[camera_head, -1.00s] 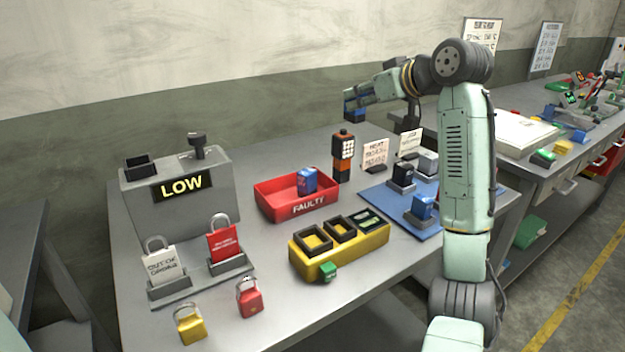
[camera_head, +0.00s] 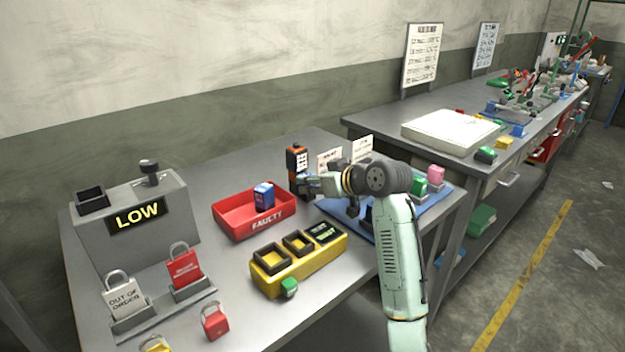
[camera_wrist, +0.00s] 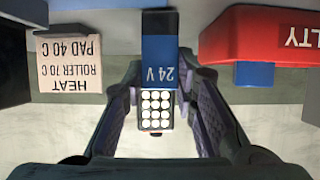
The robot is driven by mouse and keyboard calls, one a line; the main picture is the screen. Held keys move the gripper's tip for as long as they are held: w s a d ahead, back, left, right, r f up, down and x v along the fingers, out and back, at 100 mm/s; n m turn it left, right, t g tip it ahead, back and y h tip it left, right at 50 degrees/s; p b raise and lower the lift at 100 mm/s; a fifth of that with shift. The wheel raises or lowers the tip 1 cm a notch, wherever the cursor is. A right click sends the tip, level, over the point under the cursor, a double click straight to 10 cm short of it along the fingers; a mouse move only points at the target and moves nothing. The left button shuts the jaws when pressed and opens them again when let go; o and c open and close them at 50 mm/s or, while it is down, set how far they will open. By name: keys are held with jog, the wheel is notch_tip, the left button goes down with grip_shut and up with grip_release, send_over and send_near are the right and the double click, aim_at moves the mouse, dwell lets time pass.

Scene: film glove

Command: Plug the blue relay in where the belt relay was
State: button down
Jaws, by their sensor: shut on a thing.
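The blue relay (camera_wrist: 160,62), marked 24 V, is held between the two fingers of my gripper (camera_wrist: 165,85) in the wrist view, which shows the scene upside down. In the head view my gripper (camera_head: 312,184) is raised over the bench near the orange tester (camera_head: 297,168); the held relay is hard to make out there. The yellow block (camera_head: 310,272) has two dark, empty-looking square frames (camera_head: 271,258) and a dark panel with green marks (camera_head: 323,232). Another blue block (camera_head: 263,196) sits in the red FAULTY tray (camera_head: 238,234). Which socket held the belt relay cannot be told.
A grey box (camera_head: 120,243) reads LOW. Padlock tags stand at front left. A blue mat (camera_head: 437,198) with green (camera_head: 419,186) and pink blocks (camera_head: 436,174) is partly behind my arm. The tester's keypad (camera_wrist: 156,108) shows below the relay.

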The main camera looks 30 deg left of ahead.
jog(key=shift+f, duration=0.2)
jog(key=c, duration=1.3)
grip_release()
